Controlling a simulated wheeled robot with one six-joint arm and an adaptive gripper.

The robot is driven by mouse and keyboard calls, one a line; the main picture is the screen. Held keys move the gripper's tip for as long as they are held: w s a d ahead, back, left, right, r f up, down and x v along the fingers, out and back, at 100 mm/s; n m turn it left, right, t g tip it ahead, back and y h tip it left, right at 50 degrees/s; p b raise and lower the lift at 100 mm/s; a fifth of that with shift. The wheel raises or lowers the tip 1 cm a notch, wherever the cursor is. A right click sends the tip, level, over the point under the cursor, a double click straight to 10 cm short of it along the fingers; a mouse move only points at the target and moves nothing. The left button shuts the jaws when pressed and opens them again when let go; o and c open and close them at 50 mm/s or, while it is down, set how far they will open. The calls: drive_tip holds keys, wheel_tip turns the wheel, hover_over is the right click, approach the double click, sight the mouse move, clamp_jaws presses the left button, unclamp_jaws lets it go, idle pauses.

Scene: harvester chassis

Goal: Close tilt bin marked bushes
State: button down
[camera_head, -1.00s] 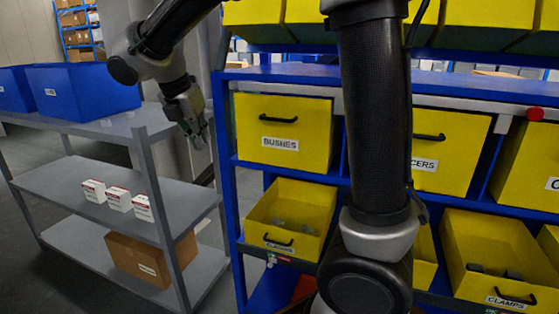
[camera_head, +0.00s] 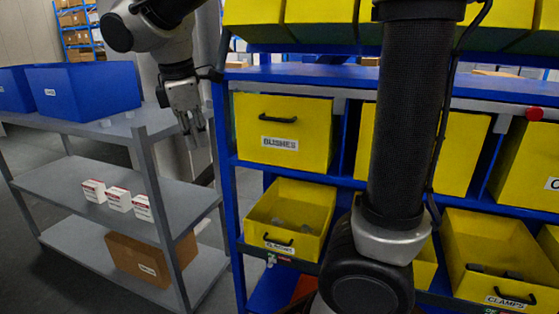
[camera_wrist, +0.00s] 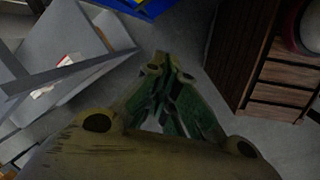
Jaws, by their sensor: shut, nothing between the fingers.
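The yellow tilt bin marked bushes (camera_head: 282,128) is at the upper left of the blue rack in the head view. Its front face, with black handle and white label, stands about upright, and its inside does not show. My gripper (camera_head: 192,130) hangs left of the bin, beside the rack's left post and clear of the bin. Its fingers point down, shut and empty. The wrist view shows the closed green fingers (camera_wrist: 168,65) above the floor; the bin is not recognisable there.
A yellow bin below (camera_head: 290,215) is tilted open with small parts inside, as is the clamps bin (camera_head: 500,258). My arm covers part of the rack's middle. A grey shelf (camera_head: 95,180) with white boxes (camera_head: 118,199), a carton (camera_head: 140,262) and blue crates (camera_head: 82,90) stands left.

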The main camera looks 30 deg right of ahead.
drive_tip(key=s+d+f+m+t+y, duration=0.1)
drive_tip(key=s+d+m, duration=0.7)
drive_tip(key=d, duration=0.2)
drive_tip(key=s+d+f+m+t, duration=0.1)
drive_tip(key=s+d+f+m, duration=0.1)
drive_tip(key=s+d+m, duration=0.5)
drive_tip(key=s+d, duration=0.2)
drive_tip(key=d, duration=0.1)
drive_tip(key=shift+d+f+m+y, duration=0.2)
drive_tip(key=shift+f+m+y, duration=0.1)
drive_tip(key=shift+m+y, duration=0.1)
drive_tip(key=shift+s, duration=0.15)
